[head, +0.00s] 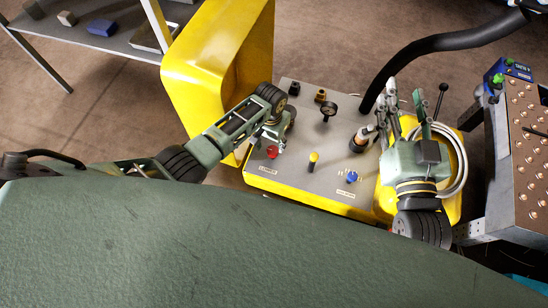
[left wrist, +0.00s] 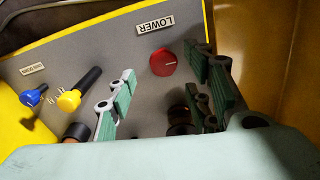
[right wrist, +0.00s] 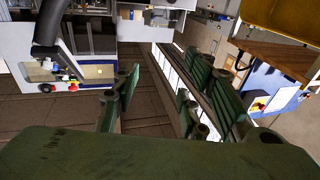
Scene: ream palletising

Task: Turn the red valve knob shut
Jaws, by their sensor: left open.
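The red valve knob (head: 272,152) is a round red disc with a pale mark, on the grey control panel (head: 318,150) near a LOWER label. My left gripper (head: 271,134) is over the panel right beside the knob. In the left wrist view the red knob (left wrist: 163,62) shows between the two spread green-padded fingers (left wrist: 160,85), nearer the right one; I cannot tell whether it touches. My right gripper (head: 390,100) is above the panel's right end, and in the right wrist view its fingers (right wrist: 158,92) are apart with nothing between them.
A yellow-tipped lever (head: 314,157), a blue knob (head: 352,176) and a black round-topped control (head: 329,108) stand on the panel. A yellow hood (head: 215,65) rises at left. A thick black hose (head: 400,60) arches behind. A perforated table (head: 518,140) stands at right.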

